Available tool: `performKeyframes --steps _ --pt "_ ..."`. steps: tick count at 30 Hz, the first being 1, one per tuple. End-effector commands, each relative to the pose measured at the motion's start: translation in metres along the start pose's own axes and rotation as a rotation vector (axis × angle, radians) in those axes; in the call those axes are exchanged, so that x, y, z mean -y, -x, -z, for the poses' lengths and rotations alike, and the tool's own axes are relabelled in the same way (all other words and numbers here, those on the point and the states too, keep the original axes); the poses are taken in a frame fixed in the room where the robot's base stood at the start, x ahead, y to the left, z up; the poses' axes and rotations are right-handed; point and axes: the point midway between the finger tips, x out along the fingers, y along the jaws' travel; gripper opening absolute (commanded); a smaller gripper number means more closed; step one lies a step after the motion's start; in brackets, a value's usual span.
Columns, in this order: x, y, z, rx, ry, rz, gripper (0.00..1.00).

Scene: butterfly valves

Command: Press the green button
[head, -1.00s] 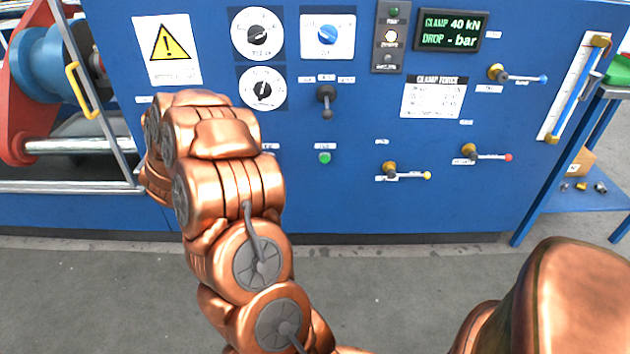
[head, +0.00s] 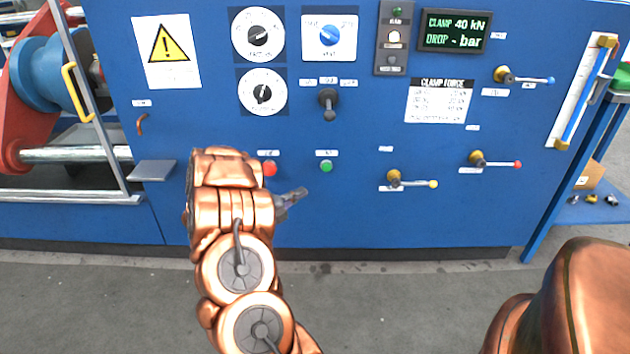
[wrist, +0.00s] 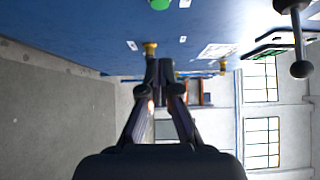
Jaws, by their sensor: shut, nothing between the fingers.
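The green button (head: 326,166) is a small round knob on the lower middle of the blue panel (head: 330,215), under a small white label. A red button (head: 270,169) sits to its left. My gripper (head: 301,192) is below and a little left of the green button in the head view, apart from it and pointing right. In the wrist view the green button (wrist: 160,4) is cut by the top edge, and my gripper (wrist: 160,66) has its fingertips together with nothing between them. The exact gap between gripper and panel is hard to tell.
A black lever (head: 329,104) sticks out above the green button. Brass valves with a yellow-tipped handle (head: 410,182) and a red-tipped handle (head: 495,161) stand to the right. A grey shelf (head: 153,170) juts out at the left. The grey floor in front is clear.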

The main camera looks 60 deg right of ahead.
Motion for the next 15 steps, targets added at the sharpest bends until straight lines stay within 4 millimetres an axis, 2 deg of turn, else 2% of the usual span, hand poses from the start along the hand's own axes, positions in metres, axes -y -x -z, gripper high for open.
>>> performKeyframes --steps 5,15 --pt "-0.001 -0.015 0.001 -0.003 0.0 0.002 0.0" --pt "-0.002 -0.057 0.001 -0.002 0.001 0.001 0.0"
